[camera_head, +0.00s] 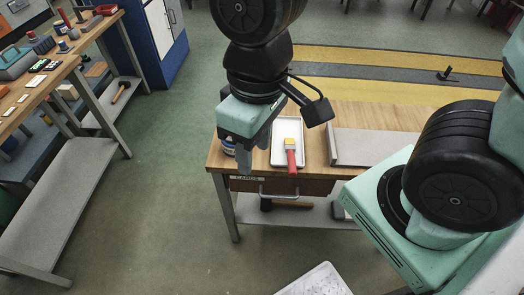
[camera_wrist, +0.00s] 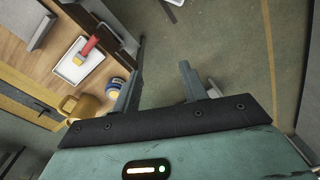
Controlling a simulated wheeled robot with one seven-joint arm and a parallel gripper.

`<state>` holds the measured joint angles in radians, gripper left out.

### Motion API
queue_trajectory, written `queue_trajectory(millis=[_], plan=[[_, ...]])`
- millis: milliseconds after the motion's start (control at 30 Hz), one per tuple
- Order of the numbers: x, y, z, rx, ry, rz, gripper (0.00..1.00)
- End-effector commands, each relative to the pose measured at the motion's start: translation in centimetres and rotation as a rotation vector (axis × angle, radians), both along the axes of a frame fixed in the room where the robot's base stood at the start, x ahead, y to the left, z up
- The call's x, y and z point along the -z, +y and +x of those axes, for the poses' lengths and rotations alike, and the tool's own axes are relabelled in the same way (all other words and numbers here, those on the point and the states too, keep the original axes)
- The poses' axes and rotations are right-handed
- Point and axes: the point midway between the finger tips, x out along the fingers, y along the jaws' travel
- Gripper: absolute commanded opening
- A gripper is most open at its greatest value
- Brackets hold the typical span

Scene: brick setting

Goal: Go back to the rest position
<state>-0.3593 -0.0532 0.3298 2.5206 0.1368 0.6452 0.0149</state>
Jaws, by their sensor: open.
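My gripper (camera_head: 259,160) hangs pointing down by the left end of a wooden workbench (camera_head: 216,158) in the head view. In the wrist view the two fingers of my gripper (camera_wrist: 163,80) stand wide apart with only floor between them, so it is open and empty. A white tray (camera_head: 277,156) lies on the bench just right of my gripper, with a red-handled brush (camera_head: 291,155) in it. A blue and white round container (camera_head: 229,146) is partly hidden behind my gripper; it also shows in the wrist view (camera_wrist: 114,86).
A tan mug (camera_wrist: 82,106) stands near the container. A grey angled plate (camera_head: 365,148) lies on the bench's right. The bench has a drawer (camera_head: 280,187) and lower shelf. Another cluttered bench (camera_head: 75,65) stands at left. Green floor (camera_head: 165,200) between them is clear.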

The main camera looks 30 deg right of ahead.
Motion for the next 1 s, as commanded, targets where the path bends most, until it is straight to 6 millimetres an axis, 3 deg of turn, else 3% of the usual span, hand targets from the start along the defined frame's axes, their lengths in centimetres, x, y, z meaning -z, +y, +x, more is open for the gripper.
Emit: queue_trajectory(millis=[100, 200, 467, 700, 900, 933, 1000], plan=[[-0.3, 0.3, -2.2, -0.095, -0.020, -0.012, 0.43], [-0.4, 0.2, -2.7, -0.116, -0.024, -0.015, 0.43], [-0.1, 0.3, -2.6, -0.113, -0.022, -0.015, 0.43], [2.9, 0.2, -2.5, -0.111, -0.023, -0.016, 0.43], [2.5, 0.2, -2.5, -0.110, -0.023, -0.015, 0.43], [2.5, 0.2, -2.5, -0.110, -0.023, -0.015, 0.36], [2.5, 0.2, -2.5, -0.110, -0.023, -0.015, 0.36]])
